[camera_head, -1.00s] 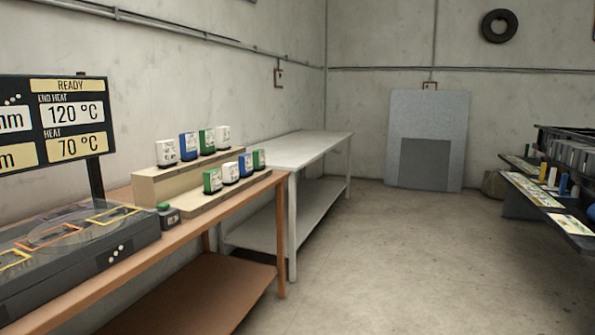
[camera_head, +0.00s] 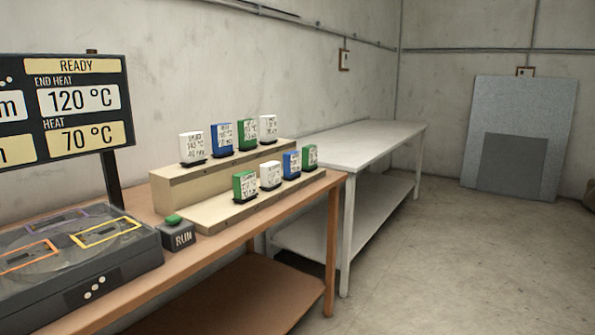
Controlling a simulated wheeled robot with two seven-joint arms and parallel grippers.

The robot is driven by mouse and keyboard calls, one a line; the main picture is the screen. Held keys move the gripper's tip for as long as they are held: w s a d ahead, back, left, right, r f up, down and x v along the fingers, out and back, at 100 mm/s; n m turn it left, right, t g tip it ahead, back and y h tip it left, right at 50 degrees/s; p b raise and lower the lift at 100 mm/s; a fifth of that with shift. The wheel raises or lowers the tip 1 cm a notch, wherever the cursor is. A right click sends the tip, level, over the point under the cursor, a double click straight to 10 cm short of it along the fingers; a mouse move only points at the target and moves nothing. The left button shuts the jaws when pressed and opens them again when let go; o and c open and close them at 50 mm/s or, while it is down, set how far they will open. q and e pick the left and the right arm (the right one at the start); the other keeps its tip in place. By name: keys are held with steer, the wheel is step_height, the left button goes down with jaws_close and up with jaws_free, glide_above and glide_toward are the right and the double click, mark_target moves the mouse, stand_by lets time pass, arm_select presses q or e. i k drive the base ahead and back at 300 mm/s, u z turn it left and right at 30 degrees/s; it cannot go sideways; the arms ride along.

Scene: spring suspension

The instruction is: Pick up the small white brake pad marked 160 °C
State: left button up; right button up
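Several small upright brake pads in white, blue and green stand on a two-step beige rack (camera_head: 172,192) on the wooden bench. Three are white: a larger-looking one (camera_head: 192,147) at the left end of the upper step, one (camera_head: 268,128) at its right end, and a small one (camera_head: 270,175) second from the left on the lower step. Their dark printing is too small to read surely, so I cannot tell which is marked 160 °C. Neither of my grippers is in view.
On the wooden bench (camera_head: 328,190), left of the rack, are a green-topped RUN button box (camera_head: 178,235) and a dark machine (camera_head: 110,265) with coloured frames. A display (camera_head: 65,105) shows READY, 120 °C and 70 °C. A bare white table (camera_head: 360,145) stands behind; floor right is clear.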

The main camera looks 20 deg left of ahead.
mark_target(270, 172)
steer(key=u, duration=0.55)
steer(key=i, duration=1)
steer(key=u, duration=1)
